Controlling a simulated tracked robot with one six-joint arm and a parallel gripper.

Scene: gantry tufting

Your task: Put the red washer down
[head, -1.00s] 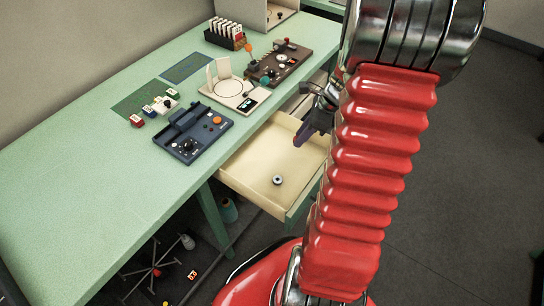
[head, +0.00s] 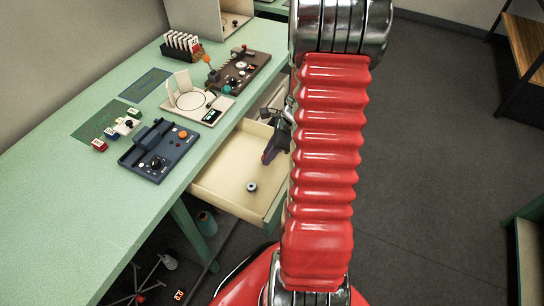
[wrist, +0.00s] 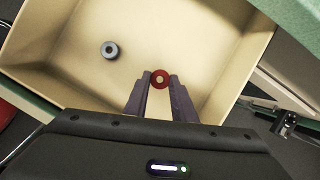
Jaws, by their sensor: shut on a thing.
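My gripper (wrist: 160,84) is shut on the red washer (wrist: 160,74), which shows between its fingertips in the wrist view. The gripper is over the open cream drawer (wrist: 50,62). Whether the washer touches the drawer floor, I cannot tell. In the head view my gripper (head: 269,154) is at the right part of the drawer (head: 226,178), partly behind my red arm, and the washer is too hidden to make out there.
A grey washer (head: 252,187) lies on the drawer floor; it also shows in the wrist view (wrist: 110,50). The green bench (head: 70,190) carries a blue control box (head: 148,165), a scale (head: 188,101) and a brown board (head: 236,68). Much of the drawer floor is bare.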

